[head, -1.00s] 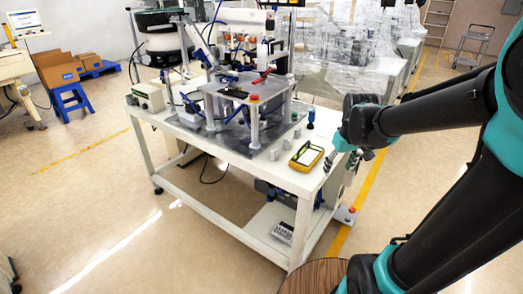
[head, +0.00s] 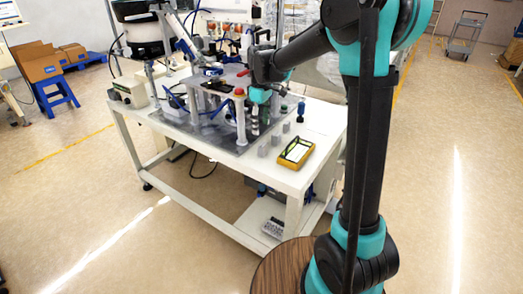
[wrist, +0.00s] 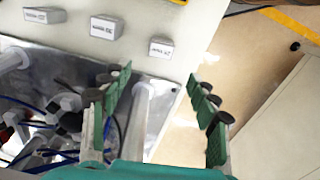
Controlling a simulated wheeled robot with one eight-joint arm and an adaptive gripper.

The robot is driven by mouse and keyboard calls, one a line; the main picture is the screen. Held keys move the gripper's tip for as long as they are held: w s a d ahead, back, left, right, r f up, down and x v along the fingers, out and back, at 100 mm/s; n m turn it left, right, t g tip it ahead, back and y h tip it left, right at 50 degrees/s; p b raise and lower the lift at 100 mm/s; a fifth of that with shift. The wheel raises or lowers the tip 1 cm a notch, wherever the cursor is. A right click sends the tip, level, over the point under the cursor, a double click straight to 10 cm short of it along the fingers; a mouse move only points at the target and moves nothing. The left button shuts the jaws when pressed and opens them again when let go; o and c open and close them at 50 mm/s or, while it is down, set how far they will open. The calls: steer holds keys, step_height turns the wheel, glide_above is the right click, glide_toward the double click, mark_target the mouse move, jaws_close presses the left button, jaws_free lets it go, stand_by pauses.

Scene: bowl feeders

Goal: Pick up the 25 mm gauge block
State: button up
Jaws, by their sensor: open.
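Three small grey gauge blocks with white labels stand in a row on the white table: a left one (wrist: 45,14), a middle one (wrist: 105,27) and a right one (wrist: 161,49) in the wrist view. The lettering is too small for me to tell surely which is the 25 mm block. In the head view the row shows as a near block (head: 263,150), a middle block (head: 275,140) and a far block (head: 286,127). My gripper (wrist: 160,82) is open and empty, its green fingers spread wide. In the head view it is by the fixture's front right corner, apart from the blocks.
A fixture with posts, tubes and a metal base plate (wrist: 75,68) stands beside the blocks. A yellow-framed device (head: 297,152) lies on the table (head: 318,128) near the row. The table's edge drops to the floor (wrist: 225,75) on the wrist view's right.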

glide_above(262, 145)
steer(key=f, duration=0.4)
steer(key=shift+w+a+f, duration=0.15)
steer(key=shift+w+f, duration=0.05)
steer(key=shift+w, duration=0.15)
steer(key=shift+s+d+f, duration=0.1)
steer(key=shift+d+f, duration=0.05)
steer(key=shift+f, duration=1.4)
steer(key=shift+s+d+f, duration=0.1)
steer(key=shift+f, duration=1.4)
steer(key=c, duration=1.3)
